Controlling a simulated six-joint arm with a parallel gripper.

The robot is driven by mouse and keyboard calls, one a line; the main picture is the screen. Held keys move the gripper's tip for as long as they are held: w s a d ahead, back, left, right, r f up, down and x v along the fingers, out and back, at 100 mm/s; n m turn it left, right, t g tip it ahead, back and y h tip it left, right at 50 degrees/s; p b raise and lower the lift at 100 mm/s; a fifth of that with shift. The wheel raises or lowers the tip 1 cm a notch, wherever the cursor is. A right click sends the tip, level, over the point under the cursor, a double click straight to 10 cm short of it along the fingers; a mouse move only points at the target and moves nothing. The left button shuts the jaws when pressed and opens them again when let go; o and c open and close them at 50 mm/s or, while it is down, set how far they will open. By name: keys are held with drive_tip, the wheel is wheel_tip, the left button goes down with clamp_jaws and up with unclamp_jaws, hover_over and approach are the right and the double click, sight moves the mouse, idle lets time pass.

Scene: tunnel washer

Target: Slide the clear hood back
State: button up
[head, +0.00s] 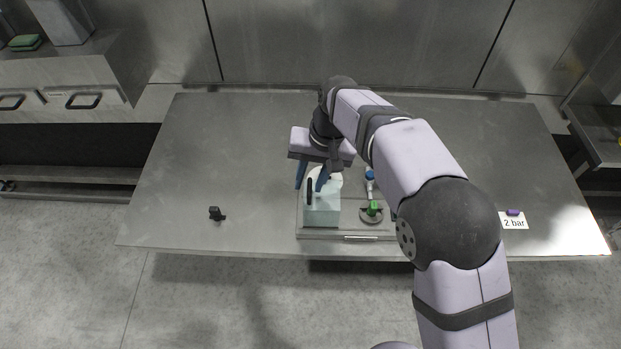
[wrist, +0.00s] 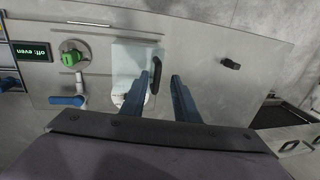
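The clear hood is a pale teal, see-through box (head: 322,212) on a grey base plate near the front of the table. It also shows in the wrist view (wrist: 128,58). A black upright handle (head: 310,188) is on its left side in the head view; the handle (wrist: 157,74) is dark in the wrist view. My gripper (head: 312,184) has two blue fingers, set apart with nothing clamped. In the wrist view, my gripper (wrist: 167,70) has the handle between its fingers, close to the left one. Whether they touch cannot be told. A white round part shows beneath the hood.
Right of the hood stand a green-knobbed valve (head: 373,208) and a blue lever (head: 370,174). A display reading "off: even" (wrist: 32,51) shows in the wrist view. A small black piece (head: 216,213) lies left on bare table. A "2 bar" card (head: 514,222) lies right.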

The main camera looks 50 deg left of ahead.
sight(315, 195)
wheel_tip(315, 195, up, 7)
drive_tip(key=d+b, duration=0.1)
drive_tip(key=b, duration=0.1)
drive_tip(key=shift+w, duration=0.45)
drive_tip(key=shift+r, duration=0.1)
drive_tip(key=w+d+f+m, duration=0.15)
drive_tip(key=w+d, duration=0.25)
drive_tip(key=d, duration=0.5)
drive_tip(key=w+d+f+m+t, duration=0.15)
drive_tip(key=w+d, duration=0.25)
drive_tip(key=d, duration=0.5)
drive_tip(key=w+d+m, duration=0.2)
drive_tip(key=w+d, duration=0.2)
drive_tip(key=d, duration=0.4)
drive_tip(key=s+d+f+m, duration=0.1)
drive_tip(key=s+d+f, duration=0.1)
drive_tip(key=s+d, duration=0.2)
drive_tip(key=s+d+f+m+h, duration=0.1)
drive_tip(key=s+d+f, duration=0.2)
drive_tip(key=d, duration=0.8)
drive_tip(key=s+d+f+m, duration=0.2)
drive_tip(key=s+d, duration=0.3)
drive_tip(key=d, duration=0.3)
drive_tip(key=shift+d+f+h, duration=0.2)
drive_tip(key=shift+h, duration=0.1)
